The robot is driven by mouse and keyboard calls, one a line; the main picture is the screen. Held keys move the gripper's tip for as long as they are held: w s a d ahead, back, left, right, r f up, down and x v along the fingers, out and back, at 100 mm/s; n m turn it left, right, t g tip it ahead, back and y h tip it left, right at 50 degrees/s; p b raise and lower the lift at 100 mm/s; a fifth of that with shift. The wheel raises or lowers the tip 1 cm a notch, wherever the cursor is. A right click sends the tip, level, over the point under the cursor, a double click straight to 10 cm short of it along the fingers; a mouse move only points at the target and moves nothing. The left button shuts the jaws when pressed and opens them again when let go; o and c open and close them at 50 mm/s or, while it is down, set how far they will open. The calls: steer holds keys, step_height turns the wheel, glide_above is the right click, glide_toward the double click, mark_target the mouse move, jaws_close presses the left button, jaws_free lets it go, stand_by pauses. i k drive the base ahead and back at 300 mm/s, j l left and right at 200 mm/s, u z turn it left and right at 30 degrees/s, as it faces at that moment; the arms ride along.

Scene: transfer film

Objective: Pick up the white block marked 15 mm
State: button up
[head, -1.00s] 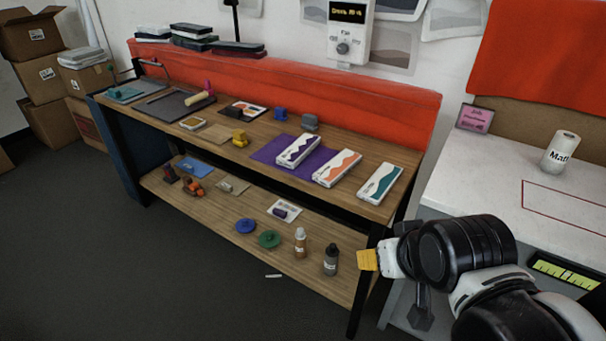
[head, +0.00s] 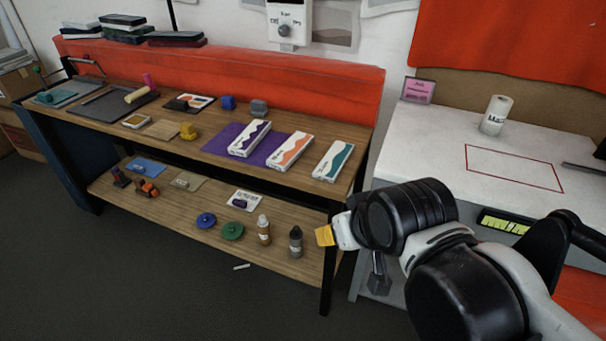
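I can read no 15 mm mark on anything in view. A small thin white piece (head: 241,266) lies on the dark floor in front of the wooden bench; I cannot tell whether it is the block. My arm reaches in from the right, in front of the gap between the bench and the white table. My gripper (head: 378,276) seems to be the dark part hanging below the arm's end, mostly hidden by it. Its fingers cannot be made out. A yellow piece (head: 324,235) shows at the arm's end, close to the bench's front right leg.
The two-level wooden bench (head: 292,182) holds three long white boxes, including one with a teal wave (head: 334,161). Its lower shelf carries bottles, a blue disc (head: 206,220) and a green disc (head: 232,231). The white table (head: 440,140) at right bears a white roll (head: 495,115).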

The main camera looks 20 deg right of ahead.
mark_target(331, 165)
steer(key=j+z, duration=0.25)
steer(key=z, duration=0.15)
steer(key=j+z, duration=0.25)
steer(key=z, duration=0.2)
steer(key=k+j+z, duration=0.15)
steer(key=z, duration=0.25)
